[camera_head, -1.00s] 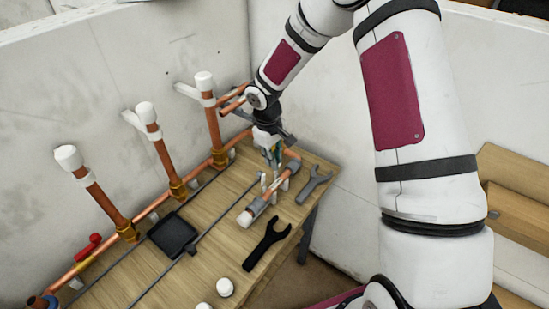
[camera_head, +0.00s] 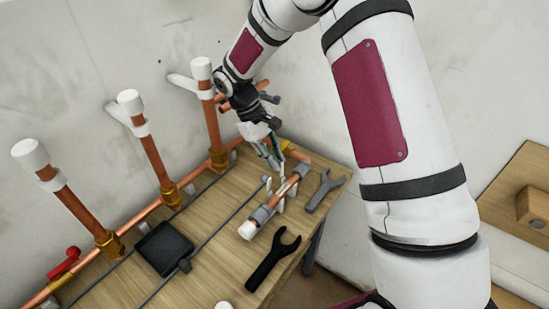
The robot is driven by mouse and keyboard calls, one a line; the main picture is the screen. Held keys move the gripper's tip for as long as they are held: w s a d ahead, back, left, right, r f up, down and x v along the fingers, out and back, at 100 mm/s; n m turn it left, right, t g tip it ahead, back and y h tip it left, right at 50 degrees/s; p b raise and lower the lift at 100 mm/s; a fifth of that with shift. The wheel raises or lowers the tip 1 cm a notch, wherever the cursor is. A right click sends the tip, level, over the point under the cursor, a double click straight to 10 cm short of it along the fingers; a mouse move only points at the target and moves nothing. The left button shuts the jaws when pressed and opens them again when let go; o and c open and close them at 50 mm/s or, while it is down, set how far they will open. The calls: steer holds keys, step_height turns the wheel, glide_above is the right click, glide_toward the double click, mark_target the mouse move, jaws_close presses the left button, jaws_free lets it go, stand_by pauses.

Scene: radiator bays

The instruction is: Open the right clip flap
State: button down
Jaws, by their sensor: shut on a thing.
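A short copper pipe piece (camera_head: 287,188) with a white end cap and grey collars lies at the right end of the wooden bench, with small white clip parts around it. My gripper (camera_head: 276,164) points down and to the right, just above and behind this pipe piece. Its thin fingers are close together on a small part at the clips, apparently the right clip flap. The fingers hide that part, so its angle cannot be told.
A black wrench (camera_head: 270,262) and a grey wrench (camera_head: 324,188) lie near the bench's right edge. A black square pad (camera_head: 164,248) lies left of a thin rod. Capped upright copper pipes (camera_head: 156,160) stand along the wall. A red handle (camera_head: 65,262) is at the left.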

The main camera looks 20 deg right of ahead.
steer(key=c, duration=1.5)
jaws_free()
steer(key=shift+c, duration=0.2)
step_height(320, 180, up, 10)
steer(key=s+d+r+m+t+y, duration=0.1)
steer(key=s+r+m+t, duration=0.15)
steer(key=s+r, duration=0.6)
steer(key=s+d+r+m+t+y, duration=0.1)
steer(key=s+r+m+t, duration=0.15)
steer(key=s+r, duration=0.6)
steer(key=s+f+m+t+y, duration=0.1)
steer(key=s+f, duration=0.3)
steer(key=s, duration=0.6)
steer(key=shift+s+t+y, duration=0.15)
steer(key=shift+t+y, duration=0.35)
steer(key=shift+t, duration=0.3)
